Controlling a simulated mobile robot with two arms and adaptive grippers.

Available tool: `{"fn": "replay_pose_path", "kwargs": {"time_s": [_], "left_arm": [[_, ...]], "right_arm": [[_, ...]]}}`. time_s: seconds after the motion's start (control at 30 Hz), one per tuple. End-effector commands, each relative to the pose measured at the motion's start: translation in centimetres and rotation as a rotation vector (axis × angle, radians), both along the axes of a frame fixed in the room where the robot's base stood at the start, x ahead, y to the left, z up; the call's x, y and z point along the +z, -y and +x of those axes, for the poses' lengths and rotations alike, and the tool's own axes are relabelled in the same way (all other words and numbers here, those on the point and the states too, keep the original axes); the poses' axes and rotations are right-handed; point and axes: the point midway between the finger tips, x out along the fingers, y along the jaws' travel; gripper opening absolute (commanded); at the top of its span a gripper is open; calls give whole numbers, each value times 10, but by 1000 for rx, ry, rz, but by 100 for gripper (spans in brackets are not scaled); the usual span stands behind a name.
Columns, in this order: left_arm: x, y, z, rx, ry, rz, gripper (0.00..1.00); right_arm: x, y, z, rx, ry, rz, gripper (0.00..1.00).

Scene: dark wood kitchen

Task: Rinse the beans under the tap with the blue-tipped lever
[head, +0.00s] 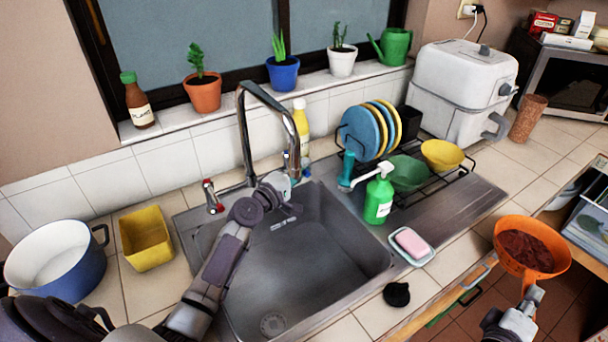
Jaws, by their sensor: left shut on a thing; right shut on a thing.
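The orange colander (505,233) with dark red beans (524,248) in it is at the right, beyond the counter's front edge and away from the sink. My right gripper (530,296) is shut on the colander at its near side. The chrome tap (243,130) arches over the sink (320,240). Its red-tipped lever (212,196) stands to the left. The blue-tipped lever (286,158) is on the right, partly hidden by my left gripper (279,184), which is shut on it. I see no water stream; the spout's end is partly covered.
A green spray bottle (379,200), a pink soap on a dish (412,243) and a dish rack with plates (362,135) stand right of the sink. A black stopper (396,294) lies at the front. A blue pot (60,262) and a yellow tub (146,240) are left. The basin is empty.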

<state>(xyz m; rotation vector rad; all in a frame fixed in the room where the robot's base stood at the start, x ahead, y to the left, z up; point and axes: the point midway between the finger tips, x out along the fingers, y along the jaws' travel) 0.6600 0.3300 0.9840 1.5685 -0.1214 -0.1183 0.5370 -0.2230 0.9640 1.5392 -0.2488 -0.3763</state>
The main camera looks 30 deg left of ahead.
Motion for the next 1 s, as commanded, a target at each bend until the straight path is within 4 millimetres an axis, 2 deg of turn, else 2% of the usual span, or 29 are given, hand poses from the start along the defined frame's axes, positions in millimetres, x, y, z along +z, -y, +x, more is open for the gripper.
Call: {"fn": "replay_pose_path", "kwargs": {"time_s": [0.23,0.27,0.4,0.77,0.87,1.0], "left_arm": [[-1,0,-1,-3,-5,0,0],[-1,0,-1,-3,-5,0,20],[-1,0,-1,-2,-4,0,44],[-1,0,-4,-1,-3,-1,44],[-2,-2,-15,-1,-4,1,44],[-3,-6,-42,-1,-7,1,44]], "right_arm": [[3,0,0,1,4,-1,0],[3,0,0,1,4,-1,0],[3,0,0,1,4,-1,0],[3,0,0,1,4,-1,0],[3,0,0,1,4,-1,0],[3,0,0,1,4,-1,0]]}}
